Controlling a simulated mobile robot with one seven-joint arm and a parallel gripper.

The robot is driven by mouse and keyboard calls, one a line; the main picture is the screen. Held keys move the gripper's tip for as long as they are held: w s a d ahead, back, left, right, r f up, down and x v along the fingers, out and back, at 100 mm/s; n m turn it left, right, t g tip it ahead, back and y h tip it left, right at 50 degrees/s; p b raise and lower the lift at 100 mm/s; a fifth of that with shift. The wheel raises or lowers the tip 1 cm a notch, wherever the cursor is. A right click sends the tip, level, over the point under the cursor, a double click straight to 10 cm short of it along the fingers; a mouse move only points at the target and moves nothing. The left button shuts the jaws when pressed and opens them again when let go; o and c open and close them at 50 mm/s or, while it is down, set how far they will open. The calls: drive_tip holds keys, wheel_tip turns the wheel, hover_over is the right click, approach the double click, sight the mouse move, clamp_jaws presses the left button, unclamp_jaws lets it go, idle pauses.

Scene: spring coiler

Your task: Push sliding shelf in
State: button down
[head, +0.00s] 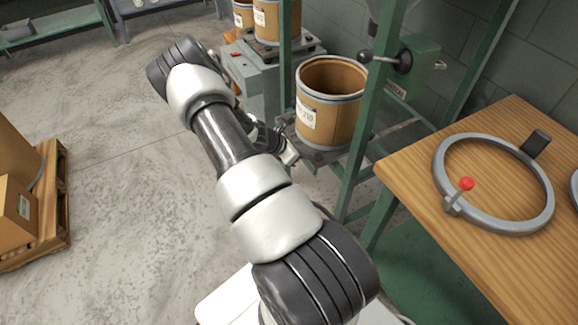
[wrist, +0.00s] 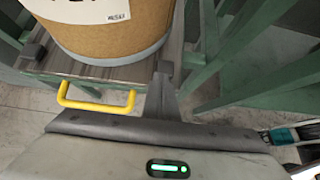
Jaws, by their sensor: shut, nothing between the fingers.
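The sliding shelf (wrist: 90,71) is a flat platform with a yellow handle (wrist: 95,107) on its front edge. A brown drum with a white label (wrist: 108,35) stands on it. In the head view the drum (head: 330,103) and part of the shelf (head: 329,154) show behind my arm, inside a green frame. My gripper (wrist: 164,72) is shut and empty. Its dark fingers point at the shelf's front edge, right of the handle. I cannot tell whether they touch it. In the head view my arm mostly hides the gripper.
Green frame posts (head: 363,130) stand close on the right of the shelf. A wooden table (head: 408,190) with a grey ring (head: 540,222) and red knob (head: 467,184) is at the right. A pallet (head: 55,205) with boxes is at the left. The floor between is clear.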

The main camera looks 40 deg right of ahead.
sight(349, 139)
drive_tip(key=s+d, duration=0.1)
drive_tip(key=d, duration=0.4)
drive_tip(key=s+d+b, duration=0.1)
drive_tip(key=d, duration=0.5)
drive_tip(key=s+d+b, duration=0.1)
drive_tip(key=s+d, duration=0.1)
drive_tip(key=d, duration=0.3)
drive_tip(key=shift+d+f, duration=0.1)
drive_tip(key=shift+d, duration=0.6)
drive_tip(key=shift+s+d, duration=0.1)
drive_tip(key=shift+w+a, duration=0.2)
drive_tip(key=shift+a, duration=0.3)
drive_tip(key=a, duration=0.1)
drive_tip(key=w+a, duration=0.1)
drive_tip(key=a, duration=0.1)
drive_tip(key=shift+a, duration=0.2)
drive_tip(key=p+v, duration=0.2)
drive_tip(key=v, duration=0.8)
drive_tip(key=shift+s, duration=0.15)
